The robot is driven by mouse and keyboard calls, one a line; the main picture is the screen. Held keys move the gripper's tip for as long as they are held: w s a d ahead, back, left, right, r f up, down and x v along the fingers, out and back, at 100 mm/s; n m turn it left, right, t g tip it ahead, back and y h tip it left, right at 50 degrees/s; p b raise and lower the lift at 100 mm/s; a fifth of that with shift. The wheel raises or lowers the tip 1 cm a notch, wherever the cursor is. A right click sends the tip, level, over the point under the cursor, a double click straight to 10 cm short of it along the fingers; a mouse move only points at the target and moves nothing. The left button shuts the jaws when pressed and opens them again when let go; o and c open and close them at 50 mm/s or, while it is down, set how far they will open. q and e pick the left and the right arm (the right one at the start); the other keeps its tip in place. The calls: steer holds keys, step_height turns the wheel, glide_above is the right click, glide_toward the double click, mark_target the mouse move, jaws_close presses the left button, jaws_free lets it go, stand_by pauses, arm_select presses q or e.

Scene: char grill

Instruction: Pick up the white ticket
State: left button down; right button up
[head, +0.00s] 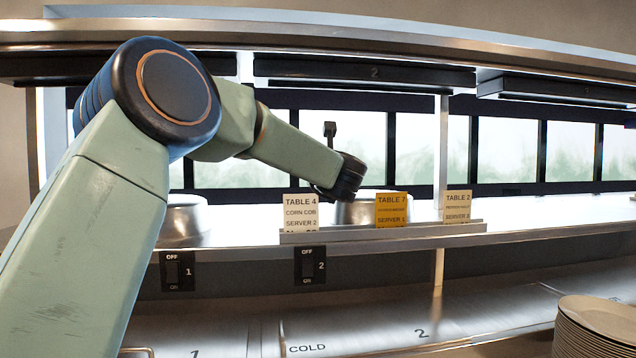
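The white ticket (300,213), printed TABLE 4, CORN COB, SERVER 2, stands upright at the left end of a metal ticket rail (350,234) on the shelf. Its bottom edge is hidden by the rail's front lip. My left arm reaches in from the left, and its dark wrist is behind and to the right of the white ticket. Only a thin dark part of my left gripper (325,191) shows beside the ticket's right edge. I cannot tell whether its fingers touch the ticket or are open. My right gripper is out of view.
An orange ticket (391,210) and a beige ticket (457,206) stand farther right in the rail. Metal round containers (183,218) sit on the shelf behind. Switches (310,265) are on the shelf front. Stacked plates (597,325) are at lower right. A hood hangs above.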

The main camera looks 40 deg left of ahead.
arm_select(q)
steer(key=shift+a, duration=0.1)
steer(key=c, duration=1.9)
jaws_free()
steer(key=shift+w+a+f, duration=0.1)
steer(key=shift+f, duration=0.05)
steer(key=o, duration=0.6)
steer(key=shift+d, duration=0.2)
steer(key=o, duration=0.8)
steer(key=shift+a, duration=0.15)
steer(key=shift+o, duration=0.4)
